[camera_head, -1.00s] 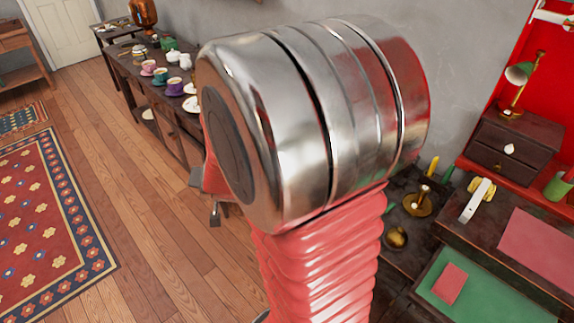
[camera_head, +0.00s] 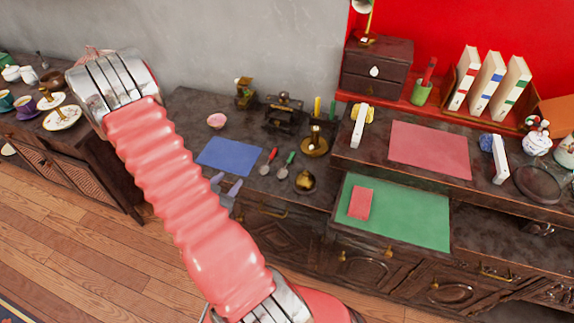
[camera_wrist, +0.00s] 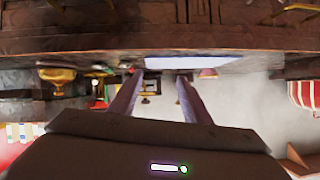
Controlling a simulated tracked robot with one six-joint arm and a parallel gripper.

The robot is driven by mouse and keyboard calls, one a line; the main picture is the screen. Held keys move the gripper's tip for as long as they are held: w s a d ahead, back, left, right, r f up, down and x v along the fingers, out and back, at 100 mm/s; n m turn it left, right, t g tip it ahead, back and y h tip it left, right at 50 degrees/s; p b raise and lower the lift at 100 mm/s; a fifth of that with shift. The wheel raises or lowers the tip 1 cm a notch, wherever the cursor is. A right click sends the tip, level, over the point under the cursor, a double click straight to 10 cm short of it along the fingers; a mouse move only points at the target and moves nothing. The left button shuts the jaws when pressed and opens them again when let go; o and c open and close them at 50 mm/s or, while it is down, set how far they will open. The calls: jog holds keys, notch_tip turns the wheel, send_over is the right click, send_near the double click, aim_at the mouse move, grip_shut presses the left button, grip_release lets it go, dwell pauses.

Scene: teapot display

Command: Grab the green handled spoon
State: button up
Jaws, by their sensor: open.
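The green handled spoon (camera_head: 287,164) lies on the dark desktop, its green handle pointing up and its metal bowl toward the front edge. A red handled spoon (camera_head: 268,161) lies just left of it. My gripper (camera_head: 227,184) is open and empty, near the desk's front edge, left of both spoons and below the blue sheet in the picture. In the wrist view my two fingers (camera_wrist: 160,77) are apart, with the blue sheet (camera_wrist: 195,62) seen edge-on beyond. I cannot clearly make out the green spoon in that view.
A brass pot (camera_head: 305,181) sits right of the green spoon, and a brass candlestick (camera_head: 315,143) stands behind it. A black metal stand (camera_head: 284,112) and pink bowl (camera_head: 216,120) are farther back. The blue sheet (camera_head: 230,155) lies flat left of the spoons.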

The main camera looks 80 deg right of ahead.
aim_at(278, 181)
jog(key=s+f+m+g+h, duration=0.1)
jog(key=s+g, duration=0.3)
jog(key=s, duration=0.8)
jog(key=shift+d+f+h, duration=0.35)
jog(key=shift+d+h, duration=0.05)
jog(key=shift+h, duration=0.3)
jog(key=shift+d, duration=0.15)
jog(key=shift+x, duration=4.15)
jog(key=shift+f, duration=0.1)
jog(key=shift+x, duration=2.6)
jog(key=shift+c, duration=0.4)
jog(key=c, duration=0.8)
